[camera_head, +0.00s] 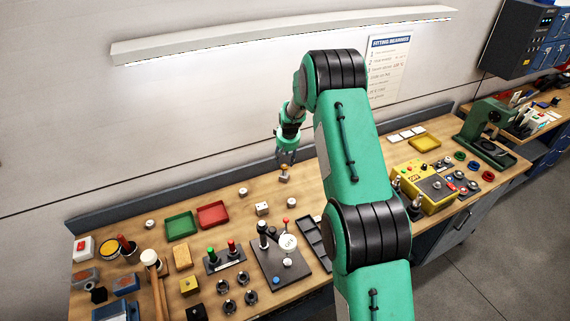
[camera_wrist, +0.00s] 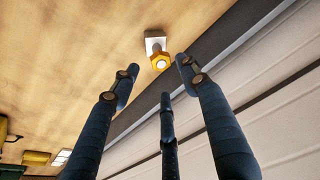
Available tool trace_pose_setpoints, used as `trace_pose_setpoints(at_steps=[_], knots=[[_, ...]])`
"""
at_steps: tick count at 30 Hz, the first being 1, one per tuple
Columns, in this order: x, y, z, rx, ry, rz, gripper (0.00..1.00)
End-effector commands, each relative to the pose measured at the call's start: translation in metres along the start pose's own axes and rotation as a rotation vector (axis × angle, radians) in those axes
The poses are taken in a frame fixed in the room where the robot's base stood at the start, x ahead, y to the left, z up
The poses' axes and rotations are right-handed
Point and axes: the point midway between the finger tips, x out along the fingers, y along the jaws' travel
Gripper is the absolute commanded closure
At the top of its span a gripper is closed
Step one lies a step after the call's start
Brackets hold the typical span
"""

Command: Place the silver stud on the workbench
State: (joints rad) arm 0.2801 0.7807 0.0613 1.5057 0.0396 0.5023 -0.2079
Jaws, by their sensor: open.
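My gripper (camera_head: 287,158) hangs over the back part of the workbench (camera_head: 330,178), fingers pointing down, open and empty. In the wrist view its three dark fingers (camera_wrist: 160,82) are spread apart. Just beyond the fingertips is a golden hex nut (camera_wrist: 160,62) with a pale silver round end in its middle, possibly the silver stud. It sits at a small pale block (camera_wrist: 154,40). In the head view this nut and block (camera_head: 284,175) stand on the bench just below my gripper, apart from it. I cannot tell how far the stud reaches into the block.
A small white block (camera_head: 262,208) and small knobs (camera_head: 243,191) stand nearby. Red (camera_head: 213,215) and green (camera_head: 181,224) trays lie to the left. A dark plate with a lever (camera_head: 281,262) is in front. My arm hides part of the bench.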

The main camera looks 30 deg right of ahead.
Motion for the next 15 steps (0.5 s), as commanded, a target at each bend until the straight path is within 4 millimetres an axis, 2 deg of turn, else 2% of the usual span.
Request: trace_pose_setpoints(at_steps=[7, 15], knots=[[-0.024, 0.000, 0.000, 0.000, 0.001, 0.000, 0.55], [-0.030, 0.000, 0.000, 0.000, -0.001, 0.000, 0.55]])
